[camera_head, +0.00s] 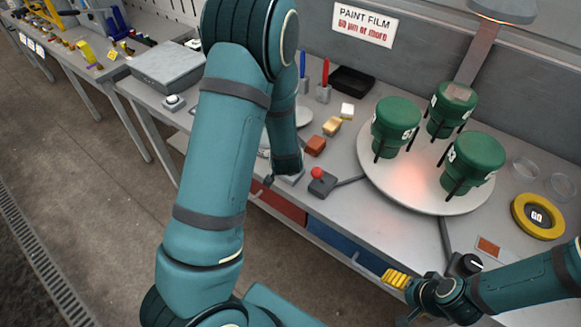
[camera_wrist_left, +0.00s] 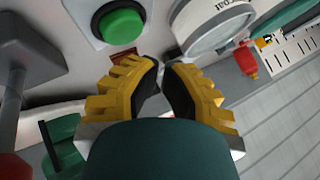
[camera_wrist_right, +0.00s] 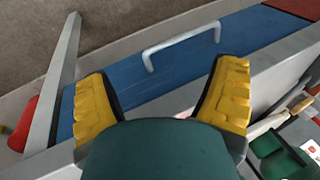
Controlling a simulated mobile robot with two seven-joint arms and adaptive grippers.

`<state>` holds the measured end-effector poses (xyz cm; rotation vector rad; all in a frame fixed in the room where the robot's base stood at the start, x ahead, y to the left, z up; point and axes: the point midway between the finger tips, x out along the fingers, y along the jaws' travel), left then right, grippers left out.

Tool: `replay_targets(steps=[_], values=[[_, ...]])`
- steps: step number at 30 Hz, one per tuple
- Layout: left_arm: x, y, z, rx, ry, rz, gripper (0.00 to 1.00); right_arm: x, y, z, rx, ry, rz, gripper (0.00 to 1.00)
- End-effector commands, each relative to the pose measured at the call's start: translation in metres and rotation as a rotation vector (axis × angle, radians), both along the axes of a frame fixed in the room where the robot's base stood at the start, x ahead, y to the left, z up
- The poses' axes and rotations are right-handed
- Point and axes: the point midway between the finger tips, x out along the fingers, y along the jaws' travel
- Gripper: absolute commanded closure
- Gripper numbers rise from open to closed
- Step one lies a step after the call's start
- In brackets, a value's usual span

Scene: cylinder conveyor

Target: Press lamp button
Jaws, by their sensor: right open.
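A round green button (camera_wrist_left: 122,22) on a pale box shows at the top of the left wrist view, just beyond my left gripper (camera_wrist_left: 161,66). That gripper's yellow fingers are brought together with nothing seen between them, and a small gap separates them from the button. In the head view my left arm hides the green button and the left fingers. My right gripper (camera_head: 396,279) is open and empty at the bench's front edge. It also shows in the right wrist view (camera_wrist_right: 160,85), above the blue drawer (camera_wrist_right: 180,65). A lamp head (camera_head: 503,9) hangs over the turntable.
The round turntable (camera_head: 407,197) holds three green cylinders (camera_head: 398,117). A red-topped joystick (camera_head: 319,180) and small coloured blocks (camera_head: 316,146) lie near my left arm. A yellow ring (camera_head: 538,216) and a black knob (camera_head: 468,263) are at the right.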

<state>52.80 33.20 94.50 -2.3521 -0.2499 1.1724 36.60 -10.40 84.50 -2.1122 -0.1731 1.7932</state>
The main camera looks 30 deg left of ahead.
Motion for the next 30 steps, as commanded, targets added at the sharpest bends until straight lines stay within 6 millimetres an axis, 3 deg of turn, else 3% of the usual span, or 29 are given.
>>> replay_targets(steps=[16, 30], values=[[0.0, 0.0, 0.053, 0.0, -0.002, -0.001, 1.0, 0.0, 0.0, 0.048, 0.0, 0.0, 0.0, 0.14], [0.0, 0.0, 0.053, 0.0, 0.0, 0.0, 1.0, 0.0, 0.0, 0.048, 0.0, 0.0, 0.0, 0.14]])
